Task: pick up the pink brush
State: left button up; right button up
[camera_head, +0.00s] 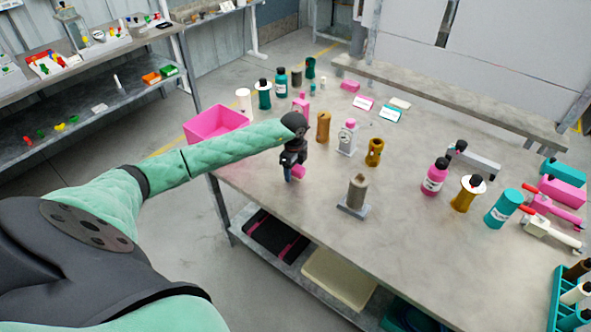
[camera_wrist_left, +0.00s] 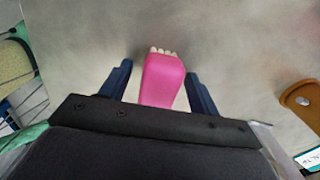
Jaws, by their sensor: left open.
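The pink brush (camera_wrist_left: 163,80), with pale bristles at its far end, lies between the two dark blue fingers of my left gripper (camera_wrist_left: 160,85) in the left wrist view. The fingers stand apart from it, with a gap on each side. In the head view my left gripper (camera_head: 293,174) points down at the table's near left part, and a small pink piece of the brush (camera_head: 299,171) shows beside the fingers. The rest of the brush is hidden by the gripper there. My right gripper is in neither view.
The grey table (camera_head: 300,245) has bare room in front of the gripper. A pink bin (camera_head: 215,122) stands at the left edge. A brown spool (camera_head: 323,127) and a grey-based stand (camera_head: 353,197) are close to the right. Bottles and tools fill the table's right side.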

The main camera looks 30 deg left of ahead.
aim_at(297, 166)
pick_arm(q)
jog(key=c, duration=1.1)
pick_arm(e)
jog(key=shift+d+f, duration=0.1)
